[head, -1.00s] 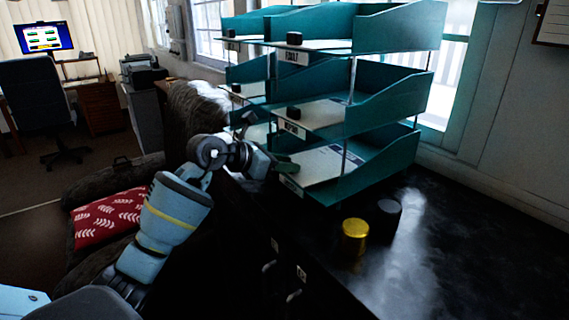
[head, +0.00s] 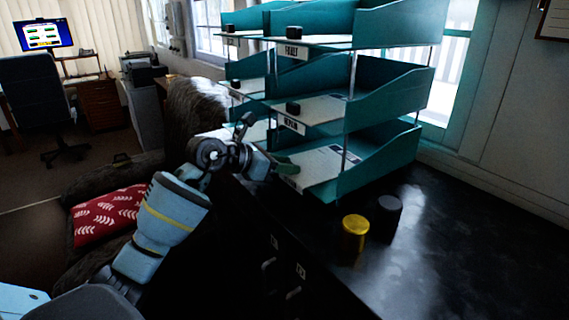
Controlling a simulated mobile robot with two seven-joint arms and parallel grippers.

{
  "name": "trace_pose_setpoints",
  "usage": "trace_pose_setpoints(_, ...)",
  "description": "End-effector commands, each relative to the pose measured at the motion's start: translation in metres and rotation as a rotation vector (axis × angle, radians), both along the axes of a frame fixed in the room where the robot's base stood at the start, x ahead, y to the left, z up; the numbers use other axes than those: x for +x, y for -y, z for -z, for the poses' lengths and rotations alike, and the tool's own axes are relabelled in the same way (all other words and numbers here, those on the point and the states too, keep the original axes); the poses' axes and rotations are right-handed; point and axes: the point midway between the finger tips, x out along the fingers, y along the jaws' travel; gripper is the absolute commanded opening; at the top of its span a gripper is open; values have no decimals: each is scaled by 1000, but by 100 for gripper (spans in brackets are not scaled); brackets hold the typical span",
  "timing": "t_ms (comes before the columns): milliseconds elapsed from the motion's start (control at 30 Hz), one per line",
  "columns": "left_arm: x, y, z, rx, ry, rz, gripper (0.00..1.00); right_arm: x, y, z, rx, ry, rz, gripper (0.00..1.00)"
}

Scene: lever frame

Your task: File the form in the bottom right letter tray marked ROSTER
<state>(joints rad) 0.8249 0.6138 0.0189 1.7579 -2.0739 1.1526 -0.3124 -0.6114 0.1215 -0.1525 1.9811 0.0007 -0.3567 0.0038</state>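The bottom right letter tray (head: 376,170) is teal and stands lowest in the right stack. A white sheet with dark print, apparently the form (head: 322,167), lies in it, with its near end by the tray's open front. My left gripper (head: 287,166) is at that front edge, close to or touching the sheet's left part. Its fingers are small and partly hidden, so I cannot tell whether they are open or shut on the sheet. The tray's front label is not readable. My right gripper is not in view.
Above are the middle tray (head: 390,93), labelled REPAIR, and the top tray (head: 400,25), labelled FAULT, both holding paper and small black blocks. Another stack stands behind left. A yellow cylinder (head: 355,234) and a black one (head: 388,217) stand on the dark cabinet top, which is clear to the right.

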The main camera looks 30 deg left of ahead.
Motion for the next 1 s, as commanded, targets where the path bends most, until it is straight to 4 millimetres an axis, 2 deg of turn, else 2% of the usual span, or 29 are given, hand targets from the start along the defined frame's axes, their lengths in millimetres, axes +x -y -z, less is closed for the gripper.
trace_pose_setpoints(33,0,0,0,0,0,0,42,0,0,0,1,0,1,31)
trace_pose_setpoints(133,0,0,0,0,0,0,55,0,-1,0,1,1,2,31)
trace_pose_setpoints(467,0,0,0,0,-1,0,55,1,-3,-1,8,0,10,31)
trace_pose_setpoints(1000,-58,-32,-26,1,-2,-1,55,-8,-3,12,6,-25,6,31)
